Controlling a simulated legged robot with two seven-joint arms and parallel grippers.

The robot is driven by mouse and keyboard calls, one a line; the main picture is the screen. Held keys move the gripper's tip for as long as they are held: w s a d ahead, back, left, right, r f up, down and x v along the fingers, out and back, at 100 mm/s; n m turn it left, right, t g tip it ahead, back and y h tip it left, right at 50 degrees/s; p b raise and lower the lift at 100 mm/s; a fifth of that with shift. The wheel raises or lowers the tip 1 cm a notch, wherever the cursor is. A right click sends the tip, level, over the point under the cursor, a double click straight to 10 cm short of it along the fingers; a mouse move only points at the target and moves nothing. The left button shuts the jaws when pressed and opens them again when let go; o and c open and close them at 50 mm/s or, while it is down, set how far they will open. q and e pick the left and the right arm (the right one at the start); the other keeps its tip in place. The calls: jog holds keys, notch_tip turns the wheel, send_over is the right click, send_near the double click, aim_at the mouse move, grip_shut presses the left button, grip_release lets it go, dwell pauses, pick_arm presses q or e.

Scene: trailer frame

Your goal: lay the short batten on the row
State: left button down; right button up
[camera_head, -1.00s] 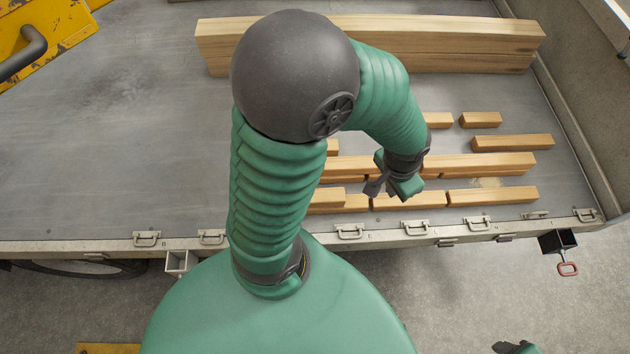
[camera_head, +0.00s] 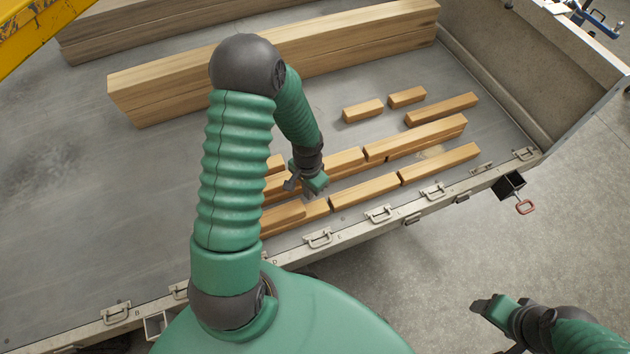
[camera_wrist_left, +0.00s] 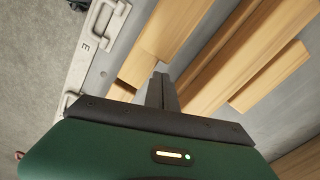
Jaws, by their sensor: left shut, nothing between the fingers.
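Two short battens, one nearer (camera_head: 362,110) and one farther (camera_head: 407,97), lie apart on the trailer bed behind the rows. The front row of battens (camera_head: 365,190) runs along the near edge, with small joints between pieces. A second row (camera_head: 415,137) behind it has battens stacked on others. My left gripper (camera_head: 292,184) is shut and empty above the left part of these rows. In the left wrist view its fingers (camera_wrist_left: 162,92) are together, with battens (camera_wrist_left: 170,28) beyond them. My right gripper (camera_head: 478,305) is outside the bed at lower right; its jaw state is unclear.
Long thick beams (camera_head: 330,45) lie across the back of the bed. A loose batten (camera_head: 442,109) lies near the right wall (camera_head: 540,60). The near rail (camera_head: 345,232) carries latches. The left bed floor (camera_head: 80,200) is clear. My left arm hides part of the rows.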

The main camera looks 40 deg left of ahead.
aim_at(301, 201)
pick_arm(q)
jog(key=shift+s+d+r, duration=0.1)
jog(key=shift+s+r, duration=0.05)
jog(key=shift+s, duration=0.35)
jog(key=shift+s+d+r, duration=0.1)
jog(key=shift+s, duration=0.4)
jog(key=shift+w+f, duration=0.1)
jog(key=shift+a, duration=0.1)
jog(key=shift+s+a+p, duration=0.15)
jog(key=shift+s+p, duration=0.3)
jog(key=shift+s, duration=0.55)
jog(key=shift+w, duration=0.1)
